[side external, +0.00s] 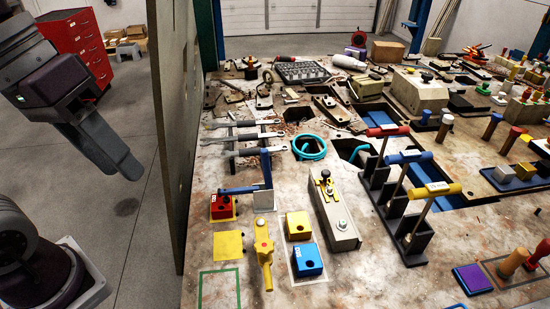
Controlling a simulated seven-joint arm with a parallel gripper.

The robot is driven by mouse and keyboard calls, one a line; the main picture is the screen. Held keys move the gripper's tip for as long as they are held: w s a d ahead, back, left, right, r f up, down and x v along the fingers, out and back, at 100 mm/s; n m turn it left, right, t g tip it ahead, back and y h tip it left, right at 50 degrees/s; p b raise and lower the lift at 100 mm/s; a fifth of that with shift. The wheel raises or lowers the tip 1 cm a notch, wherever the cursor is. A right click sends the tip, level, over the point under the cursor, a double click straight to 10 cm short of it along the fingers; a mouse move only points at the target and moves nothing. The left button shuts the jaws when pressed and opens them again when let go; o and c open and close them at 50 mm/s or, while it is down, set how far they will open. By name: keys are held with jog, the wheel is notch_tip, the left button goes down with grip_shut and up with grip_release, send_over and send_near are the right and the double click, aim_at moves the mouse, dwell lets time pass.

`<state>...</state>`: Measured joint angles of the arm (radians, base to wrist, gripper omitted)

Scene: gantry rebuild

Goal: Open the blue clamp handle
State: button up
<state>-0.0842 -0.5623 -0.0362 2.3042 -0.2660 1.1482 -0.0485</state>
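A blue clamp with an upright blue handle (266,168) stands on the near left of the table. A blue bar (238,189) runs left from the handle's foot, above a red block (221,206). A pale block (263,200) sits at the foot of the handle. My gripper (128,170) hangs at the left, pointing down and right, well apart from the clamp. It is seen side-on, so the gap between its fingers is hidden. Nothing shows held in it.
An upright panel (172,130) stands between my gripper and the table. A yellow clamp (263,250), a yellow-topped block (298,225) and a blue block (307,260) sit nearby. Red, blue and yellow T-handles (408,157) stand to the right. Wrenches (245,136) lie behind the blue clamp.

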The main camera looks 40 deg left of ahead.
jog(key=w+d+n+g+h, duration=0.3)
jog(key=w+d+n+h, duration=0.1)
jog(key=d+n+h, duration=0.15)
jog(key=r+n+t+h, duration=0.2)
jog(key=n+t+h, duration=0.6)
jog(key=n, duration=0.8)
send_over(267, 171)
jog(key=s+v, duration=0.1)
jog(key=v, duration=0.3)
jog(key=t, duration=0.1)
notch_tip(267, 171, down, 19)
jog(key=w+n, duration=0.1)
jog(key=x, duration=0.6)
jog(key=shift+w+f+t+y, duration=0.15)
jog(key=shift+w+t+y, duration=0.25)
jog(key=shift+w+y, duration=0.1)
grip_shut()
